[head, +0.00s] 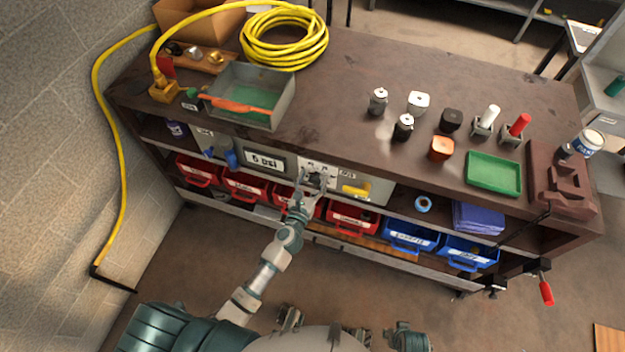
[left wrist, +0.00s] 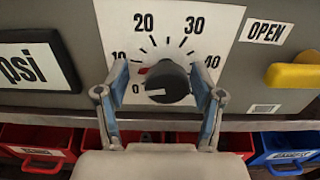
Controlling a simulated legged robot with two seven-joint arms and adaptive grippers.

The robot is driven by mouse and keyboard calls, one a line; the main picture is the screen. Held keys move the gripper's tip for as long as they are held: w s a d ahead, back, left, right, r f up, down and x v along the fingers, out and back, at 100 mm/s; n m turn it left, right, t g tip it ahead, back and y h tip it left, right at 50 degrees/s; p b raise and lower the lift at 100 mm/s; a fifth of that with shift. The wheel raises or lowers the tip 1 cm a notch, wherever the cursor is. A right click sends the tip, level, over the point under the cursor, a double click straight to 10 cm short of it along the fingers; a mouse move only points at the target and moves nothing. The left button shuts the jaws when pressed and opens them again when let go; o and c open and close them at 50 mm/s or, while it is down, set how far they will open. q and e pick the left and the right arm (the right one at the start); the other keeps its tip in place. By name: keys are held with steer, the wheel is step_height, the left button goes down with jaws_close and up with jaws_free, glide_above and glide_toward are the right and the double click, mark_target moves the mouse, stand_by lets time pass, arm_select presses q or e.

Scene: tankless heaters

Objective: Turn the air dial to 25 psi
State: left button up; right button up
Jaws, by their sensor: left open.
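The air dial (left wrist: 167,82) is a black round knob on a white plate with a scale marked 0, 10, 20, 30 and 40. Its white pointer line points left, near the 0 mark. In the head view my left gripper (head: 312,182) is at the white dial plate (head: 318,166) on the bench front, partly hiding the dial. A psi display (head: 264,160) is left of the plate; its digit is hard to read.
A yellow handle (left wrist: 293,76) beside an OPEN label is right of the dial. Red bins (head: 352,218) and blue bins (head: 410,235) sit below. A yellow hose (head: 284,40), a metal tray (head: 250,97) and several small parts are on the bench top (head: 340,80).

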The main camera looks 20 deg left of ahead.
arm_select(q)
steer(key=shift+d, duration=0.25)
steer(key=shift+d+r, duration=0.1)
steer(key=shift+d, duration=0.15)
steer(key=c, duration=1.1)
steer(key=shift+a, duration=0.15)
steer(key=shift+c, duration=0.2)
arm_select(e)
steer(key=shift+d, duration=0.3)
arm_select(q)
steer(key=shift+a, duration=0.15)
arm_select(e)
steer(key=shift+a, duration=0.1)
arm_select(q)
steer(key=shift+d, duration=0.2)
arm_select(e)
steer(key=shift+s+f, duration=0.1)
steer(key=shift+f, duration=0.15)
